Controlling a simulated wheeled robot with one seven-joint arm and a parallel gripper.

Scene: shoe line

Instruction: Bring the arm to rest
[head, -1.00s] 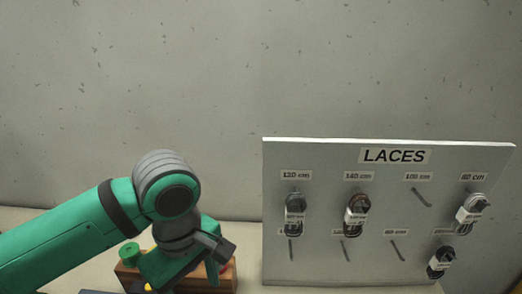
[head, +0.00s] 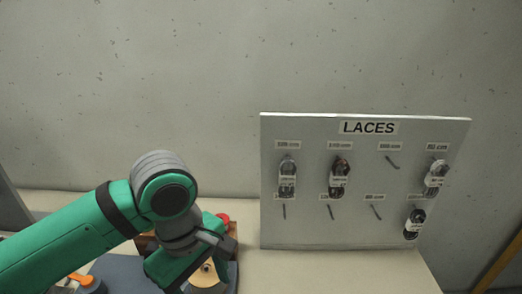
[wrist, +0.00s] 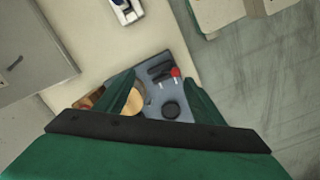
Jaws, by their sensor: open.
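My arm, green with grey joints, reaches in from the lower left in the head view, bent downward at the elbow. My gripper (wrist: 160,78) shows in the wrist view with two green fingers spread apart and nothing held between them. Beyond the fingers lies a blue-grey mat (wrist: 180,62) with a round tan piece (wrist: 135,102), a black round piece (wrist: 171,110) and a small red-ended item (wrist: 175,72). In the head view the fingertips are hard to make out against the arm and the things below it.
A grey LACES board (head: 320,232) stands at the right of the table (head: 350,268), with lace packs on several hooks. An orange-handled item (head: 80,280) lies at lower left. The wall behind is bare.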

